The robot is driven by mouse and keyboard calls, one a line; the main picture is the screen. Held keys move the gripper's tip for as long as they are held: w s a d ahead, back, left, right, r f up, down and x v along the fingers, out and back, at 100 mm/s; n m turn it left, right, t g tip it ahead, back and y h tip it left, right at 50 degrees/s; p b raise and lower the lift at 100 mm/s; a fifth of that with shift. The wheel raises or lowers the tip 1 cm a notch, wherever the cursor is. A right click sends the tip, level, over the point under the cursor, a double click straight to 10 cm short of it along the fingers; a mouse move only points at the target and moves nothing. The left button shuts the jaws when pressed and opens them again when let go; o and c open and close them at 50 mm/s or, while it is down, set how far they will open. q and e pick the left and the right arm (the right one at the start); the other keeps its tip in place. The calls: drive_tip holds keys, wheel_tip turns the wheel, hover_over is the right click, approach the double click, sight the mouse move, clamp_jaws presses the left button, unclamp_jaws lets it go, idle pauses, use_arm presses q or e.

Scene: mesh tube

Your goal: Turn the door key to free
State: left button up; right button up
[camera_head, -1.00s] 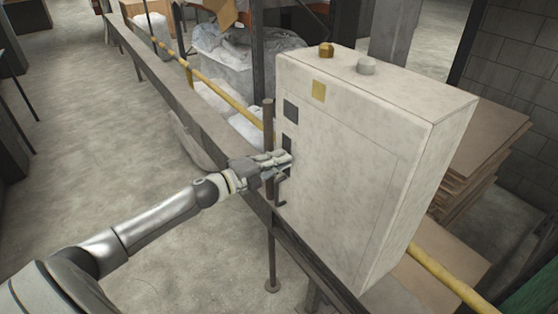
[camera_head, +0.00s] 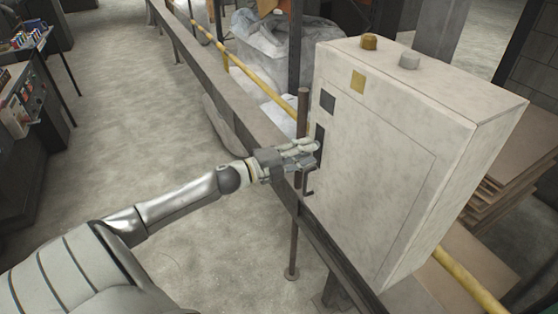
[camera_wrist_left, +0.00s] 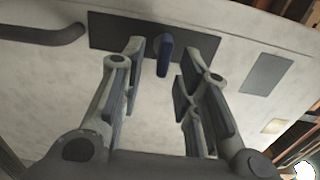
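The door key (camera_wrist_left: 164,55) shows in the left wrist view as a dark blue grip standing out from a dark plate (camera_wrist_left: 110,32) on the pale cabinet. In the head view my left gripper (camera_head: 315,154) is at the cabinet (camera_head: 375,165), in front of that plate, and it hides the key. In the left wrist view my left gripper (camera_wrist_left: 157,75) is open, its two fingers apart, with the key ahead of the gap between them. I cannot tell whether a finger touches it. My right gripper is in neither view.
A dark door handle (camera_head: 309,182) is just below my left gripper; it also shows in the wrist view (camera_wrist_left: 45,34). A rail (camera_head: 235,120) and an upright post (camera_head: 302,115) stand close by. Yellow and grey knobs top the cabinet. Open floor lies to the left.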

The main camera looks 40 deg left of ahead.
use_arm(q)
drive_tip(key=v, duration=0.9)
drive_tip(key=shift+s, duration=0.35)
drive_tip(key=shift+a, duration=0.1)
